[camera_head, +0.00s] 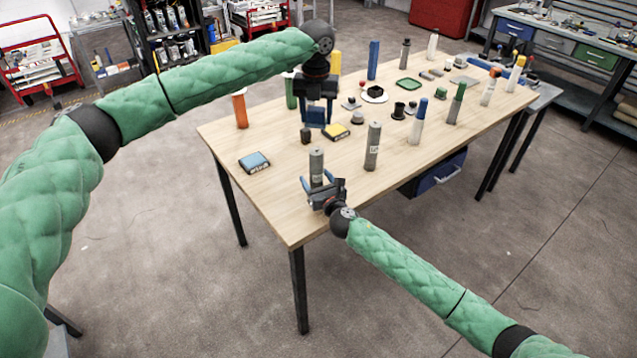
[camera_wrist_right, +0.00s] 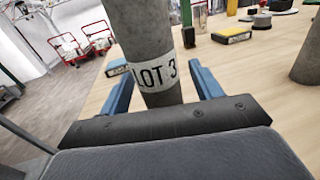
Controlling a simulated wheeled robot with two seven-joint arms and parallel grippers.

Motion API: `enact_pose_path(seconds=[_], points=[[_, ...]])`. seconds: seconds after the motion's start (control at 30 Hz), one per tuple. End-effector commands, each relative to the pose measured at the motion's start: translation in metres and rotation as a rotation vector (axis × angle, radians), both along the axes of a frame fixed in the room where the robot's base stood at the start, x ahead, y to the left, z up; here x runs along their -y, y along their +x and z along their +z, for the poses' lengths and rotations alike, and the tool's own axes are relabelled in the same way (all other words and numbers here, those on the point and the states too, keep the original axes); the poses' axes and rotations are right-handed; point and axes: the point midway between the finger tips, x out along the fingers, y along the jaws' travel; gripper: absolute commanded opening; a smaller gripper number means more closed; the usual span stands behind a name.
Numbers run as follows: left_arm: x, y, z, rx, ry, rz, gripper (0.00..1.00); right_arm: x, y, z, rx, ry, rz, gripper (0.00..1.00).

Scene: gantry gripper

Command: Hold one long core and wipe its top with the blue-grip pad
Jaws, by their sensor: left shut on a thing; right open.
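A long grey core (camera_head: 316,162) stands upright near the table's front corner. My right gripper (camera_head: 318,186) is open, with its blue fingers on either side of this core. In the right wrist view the core (camera_wrist_right: 149,45) carries a white label reading "LOT 3" and stands between the fingers (camera_wrist_right: 163,85). A second long grey core (camera_head: 373,147) stands upright to the right. The block's underside is not clear.
A blue-topped pad (camera_head: 254,162) lies at the table's left edge and a yellow-topped pad (camera_head: 336,131) lies near my left gripper. Several coloured cylinders and small parts fill the table's far and right side.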

Motion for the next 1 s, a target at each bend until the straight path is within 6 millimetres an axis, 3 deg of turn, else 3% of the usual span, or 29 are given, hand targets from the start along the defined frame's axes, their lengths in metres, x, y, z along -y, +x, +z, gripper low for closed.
enact_pose_path(seconds=[0.17,0.5,0.83,1.0], points=[[0.0,0.0,0.0,0.0,0.0,0.0,0.32,0.0,0.0,0.0,0.0,0.0,0.0,0.64],[0.0,0.0,0.0,0.0,0.0,0.0,0.32,0.0,0.0,0.0,0.0,0.0,0.0,0.0],[-0.001,-0.001,0.0,0.0,0.0,0.0,0.32,0.0,0.0,0.0,0.0,0.0,0.0,0.0],[-0.015,-0.009,-0.006,-0.001,0.0,0.001,0.32,0.0,0.0,0.0,0.0,0.0,0.0,0.0]])
